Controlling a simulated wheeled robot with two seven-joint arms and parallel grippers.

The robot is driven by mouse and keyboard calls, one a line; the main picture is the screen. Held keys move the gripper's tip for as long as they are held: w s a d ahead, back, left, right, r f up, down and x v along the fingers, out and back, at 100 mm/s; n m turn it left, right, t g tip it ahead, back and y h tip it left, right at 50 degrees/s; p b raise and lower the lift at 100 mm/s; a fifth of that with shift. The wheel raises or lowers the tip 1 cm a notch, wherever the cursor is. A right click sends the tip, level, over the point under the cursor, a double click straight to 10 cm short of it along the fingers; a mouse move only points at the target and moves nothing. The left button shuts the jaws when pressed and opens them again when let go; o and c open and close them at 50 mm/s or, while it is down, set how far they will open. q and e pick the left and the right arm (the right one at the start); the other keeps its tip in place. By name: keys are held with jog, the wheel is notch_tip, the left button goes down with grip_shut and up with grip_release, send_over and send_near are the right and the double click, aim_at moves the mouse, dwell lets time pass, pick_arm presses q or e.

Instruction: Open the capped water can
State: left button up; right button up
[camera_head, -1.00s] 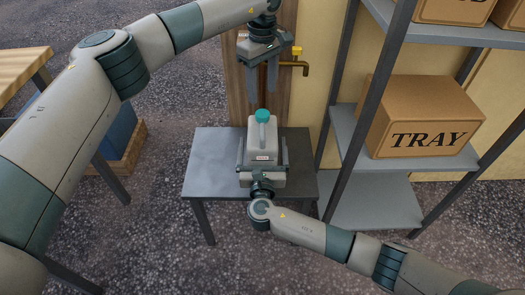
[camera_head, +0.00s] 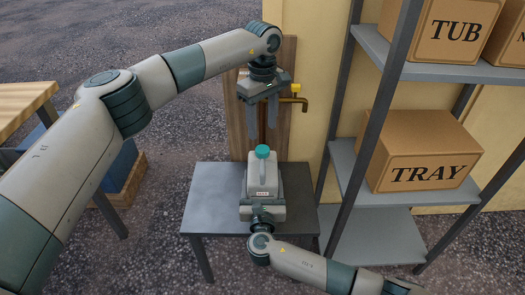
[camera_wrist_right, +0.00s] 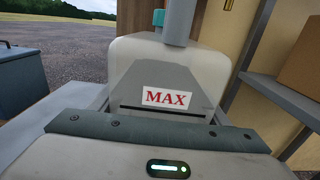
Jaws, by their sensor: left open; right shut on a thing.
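The water can (camera_head: 264,176) is a pale grey jug with a red-lettered MAX label, standing upright on the grey table. Its teal cap (camera_head: 262,151) is on top. My right gripper (camera_head: 263,211) is at the can's near side, shut on its body; its fingers are hard to make out in the head view.
The small grey table (camera_head: 208,187) has bare room left of the can. A brass tap (camera_head: 290,99) on a wooden post is behind the left gripper. A shelf unit with a TRAY box (camera_head: 423,150) and a TUB box (camera_head: 445,27) stands at the right.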

aim_at(263, 149)
pick_arm(q)
jog(key=m, duration=0.3)
jog(key=shift+m, duration=0.4)
jog(key=m, duration=0.4)
jog(key=shift+m, duration=0.3)
jog(key=shift+f, duration=0.1)
jog(key=shift+f, duration=3.9)
jog(key=shift+c, duration=0.7)
jog(key=c, duration=0.9)
jog(key=shift+c, duration=0.2)
